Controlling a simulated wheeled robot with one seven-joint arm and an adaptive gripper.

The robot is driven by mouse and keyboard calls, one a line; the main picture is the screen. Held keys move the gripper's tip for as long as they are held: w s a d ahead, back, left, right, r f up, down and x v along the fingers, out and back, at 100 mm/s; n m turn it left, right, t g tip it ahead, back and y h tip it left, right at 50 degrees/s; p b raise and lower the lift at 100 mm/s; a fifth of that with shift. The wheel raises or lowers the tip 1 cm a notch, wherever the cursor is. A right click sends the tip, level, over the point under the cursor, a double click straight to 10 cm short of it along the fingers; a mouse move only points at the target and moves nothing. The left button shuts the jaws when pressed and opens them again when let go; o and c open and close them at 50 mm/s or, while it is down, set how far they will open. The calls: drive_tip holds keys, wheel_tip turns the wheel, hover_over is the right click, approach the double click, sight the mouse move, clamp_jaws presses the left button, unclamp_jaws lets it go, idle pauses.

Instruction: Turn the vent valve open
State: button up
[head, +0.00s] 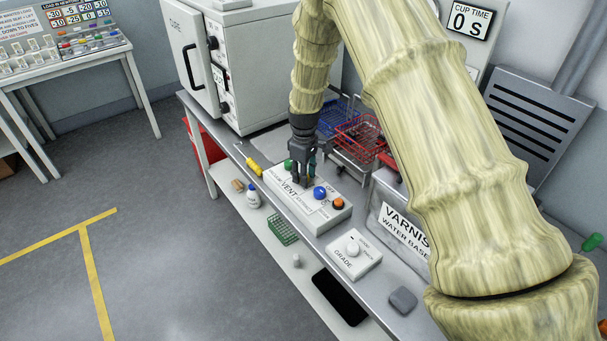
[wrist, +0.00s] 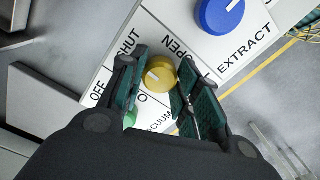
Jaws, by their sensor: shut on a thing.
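The vent valve is a yellow knob (wrist: 159,73) on a white control box (head: 282,205) on the bench. In the wrist view it sits between the words SHUT and OPEN, with a pale pointer mark on its face. My gripper (wrist: 160,82) is shut on the yellow knob, one teal-padded finger on each side. In the head view my gripper (head: 302,182) reaches down to the box from above and hides most of the yellow knob.
A blue EXTRACT knob (wrist: 222,14) is close beside the right finger. A green knob (wrist: 130,118) is partly hidden below the left finger. An orange knob (head: 338,203) is at the box's right end. A yellow screwdriver (head: 250,163) lies left; red and blue baskets (head: 358,138) stand behind.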

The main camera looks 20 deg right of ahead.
drive_tip(key=shift+s+f+m, duration=0.15)
drive_tip(key=shift+m, duration=0.15)
drive_tip(key=m, duration=1.2)
drive_tip(key=shift+s+f+m, duration=0.1)
drive_tip(key=shift+m, duration=2.3)
drive_tip(key=o, duration=1)
